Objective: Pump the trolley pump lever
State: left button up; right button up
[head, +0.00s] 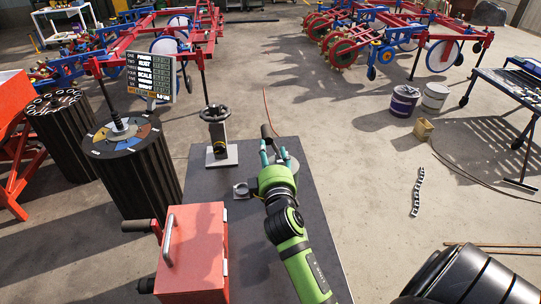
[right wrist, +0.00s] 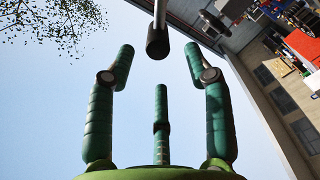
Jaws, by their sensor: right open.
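The pump lever shows as a grey rod with a black grip (right wrist: 157,42) at the top middle of the right wrist view. In the head view, its dark grip (head: 267,131) stands just beyond my right gripper's fingers. My right gripper (head: 274,149) is open and empty over the dark trolley top (head: 210,175). In the right wrist view, the grip end lies in the gap between the spread fingers (right wrist: 160,75), with no clear contact. My left gripper is not in view.
A handwheel on a post (head: 216,128) stands left of the gripper. A red box with a handle (head: 195,250) is at the trolley's near left. Black drums (head: 140,180) stand further left.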

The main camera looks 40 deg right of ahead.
aim_at(267, 135)
dwell(0.3)
jog(key=n, duration=0.3)
jog(key=shift+w+r, duration=0.1)
jog(key=shift+w, duration=0.05)
jog(key=n, duration=0.2)
jog(key=n+b, duration=0.1)
jog(key=n, duration=0.2)
jog(key=shift+w+d+r+n, duration=0.1)
jog(key=shift+w+n, duration=0.1)
jog(key=shift+n, duration=0.1)
jog(key=n, duration=0.6)
jog(key=shift+w, duration=0.2)
jog(key=n+b, duration=0.1)
jog(key=n, duration=0.5)
jog(key=shift+d, duration=0.1)
jog(key=n, duration=0.6)
jog(key=shift+d+r, duration=0.1)
jog(key=shift+d, duration=0.05)
jog(key=shift+w+d, duration=0.1)
jog(key=shift+w, duration=0.1)
jog(key=x, duration=0.6)
jog(key=shift+w+d, duration=0.15)
jog(key=shift+w, duration=0.2)
